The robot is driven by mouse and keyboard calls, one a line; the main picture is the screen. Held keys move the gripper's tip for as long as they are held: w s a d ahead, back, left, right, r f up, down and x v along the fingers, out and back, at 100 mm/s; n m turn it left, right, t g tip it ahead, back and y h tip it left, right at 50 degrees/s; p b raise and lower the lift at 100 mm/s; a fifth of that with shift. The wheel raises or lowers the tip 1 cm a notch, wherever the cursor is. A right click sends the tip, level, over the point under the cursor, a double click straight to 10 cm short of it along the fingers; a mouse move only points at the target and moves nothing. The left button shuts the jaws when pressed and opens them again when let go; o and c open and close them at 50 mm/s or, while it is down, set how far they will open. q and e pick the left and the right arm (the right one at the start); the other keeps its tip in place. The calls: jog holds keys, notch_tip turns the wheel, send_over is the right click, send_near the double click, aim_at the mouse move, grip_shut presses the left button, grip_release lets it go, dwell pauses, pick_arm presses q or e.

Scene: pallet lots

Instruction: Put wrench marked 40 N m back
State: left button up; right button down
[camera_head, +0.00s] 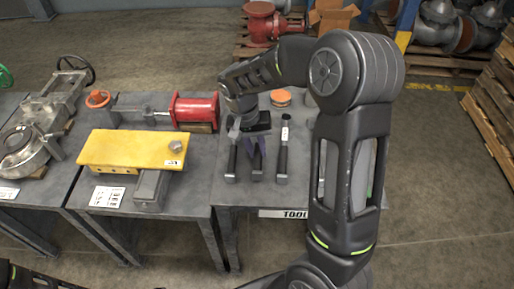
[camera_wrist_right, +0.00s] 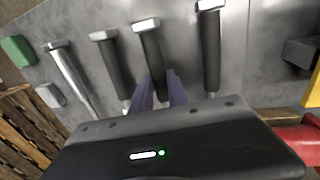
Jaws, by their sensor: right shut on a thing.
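Several wrenches with dark handles lie side by side on the grey tool table (camera_head: 222,200). My right gripper (camera_head: 258,149) reaches down over them. In the right wrist view its purple fingers (camera_wrist_right: 160,92) are shut around the middle wrench (camera_wrist_right: 149,52), whose handle end also shows in the head view (camera_head: 257,175). I cannot tell whether it touches the table. One wrench (camera_head: 232,162) lies to its left and another (camera_head: 283,150) to its right. A silver-shafted wrench (camera_wrist_right: 73,78) also shows in the wrist view. No torque marking is readable. My left gripper is out of view.
An orange disc (camera_head: 281,97) lies at the back of the tool table. On the table to the left are a yellow plate (camera_head: 130,148) and a red cylinder (camera_head: 195,110). Wooden pallets (camera_head: 495,115) stand at the right. My right arm hides the table's right part.

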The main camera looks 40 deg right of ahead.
jog(key=shift+f, duration=0.4)
jog(key=c, duration=1.2)
grip_release()
notch_tip(320, 180, up, 8)
jog(key=a, duration=0.1)
jog(key=shift+w+a, duration=0.15)
jog(key=shift+w, duration=0.25)
jog(key=shift+s+f, duration=0.1)
jog(key=shift+f, duration=0.1)
